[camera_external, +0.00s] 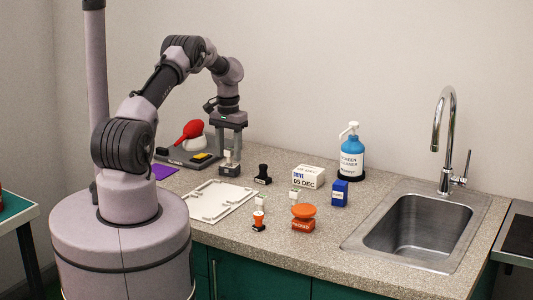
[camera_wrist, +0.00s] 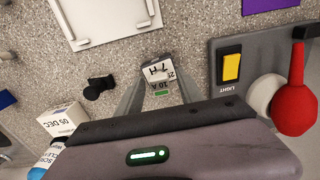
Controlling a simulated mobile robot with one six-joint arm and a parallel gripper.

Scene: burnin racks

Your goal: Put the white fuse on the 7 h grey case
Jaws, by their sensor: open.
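My gripper (camera_wrist: 158,102) is open, pointing down over the counter, with its fingers either side of a small block. The block's grey end (camera_wrist: 157,59), marked "7 H", and its white part (camera_wrist: 160,78), marked "10 A", show together in the wrist view. I cannot tell whether these are one piece or a white fuse resting on a grey case. A small green strip lies at its near edge. In the external view my gripper (camera_external: 231,168) stands beside the grey station, with a bit of white (camera_external: 226,156) at its fingers.
The grey station (camera_external: 178,155) with a yellow switch (camera_wrist: 231,67) and red bulb (camera_wrist: 297,95) is close by.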

